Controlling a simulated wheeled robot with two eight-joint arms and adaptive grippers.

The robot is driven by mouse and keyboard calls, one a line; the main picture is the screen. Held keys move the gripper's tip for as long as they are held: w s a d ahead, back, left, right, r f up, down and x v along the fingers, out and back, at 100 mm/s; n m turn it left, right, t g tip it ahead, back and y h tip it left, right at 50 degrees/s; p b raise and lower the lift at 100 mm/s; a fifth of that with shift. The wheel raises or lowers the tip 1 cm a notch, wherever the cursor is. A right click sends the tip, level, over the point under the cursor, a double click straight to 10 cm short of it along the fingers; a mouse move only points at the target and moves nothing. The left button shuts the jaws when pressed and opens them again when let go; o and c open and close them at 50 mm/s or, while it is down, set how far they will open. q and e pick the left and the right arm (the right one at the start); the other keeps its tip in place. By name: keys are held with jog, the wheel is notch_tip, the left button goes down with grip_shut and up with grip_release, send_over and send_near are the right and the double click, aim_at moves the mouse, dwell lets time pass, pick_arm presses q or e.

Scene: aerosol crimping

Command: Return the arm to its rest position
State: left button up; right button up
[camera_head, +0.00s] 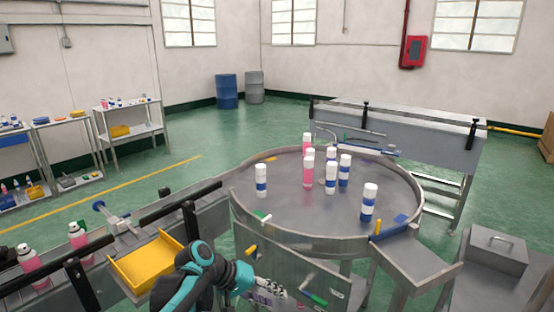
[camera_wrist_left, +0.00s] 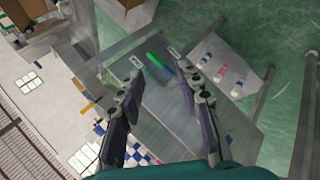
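My left arm, teal and black, comes in at the bottom middle of the head view. Its gripper (camera_head: 268,290) is low beside the metal front panel of the round table (camera_head: 300,215). In the left wrist view the two fingers of the left gripper (camera_wrist_left: 162,82) are spread apart with nothing between them. A green handle (camera_wrist_left: 156,62) on the panel lies beyond the fingertips, apart from them; it also shows in the head view (camera_head: 314,298). My right arm and gripper are not in view.
Several white, blue and pink cans (camera_head: 369,202) stand on the round table. A yellow tray (camera_head: 148,262) and a conveyor with pink bottles (camera_head: 79,235) are at left. A metal box (camera_head: 497,252) stands at right.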

pick_arm(q)
jog(key=s+a+f+t+y, duration=0.1)
jog(key=s+a+y, duration=0.3)
jog(key=s+a, duration=0.4)
jog(key=s+a+f+m+t+y, duration=0.1)
jog(key=s+a+t+y, duration=0.2)
jog(key=s+a, duration=0.5)
jog(key=shift+s+f+t+y, duration=0.3)
jog(key=shift+s+y, duration=0.4)
jog(key=shift+s, duration=0.45)
jog(key=shift+a, duration=0.1)
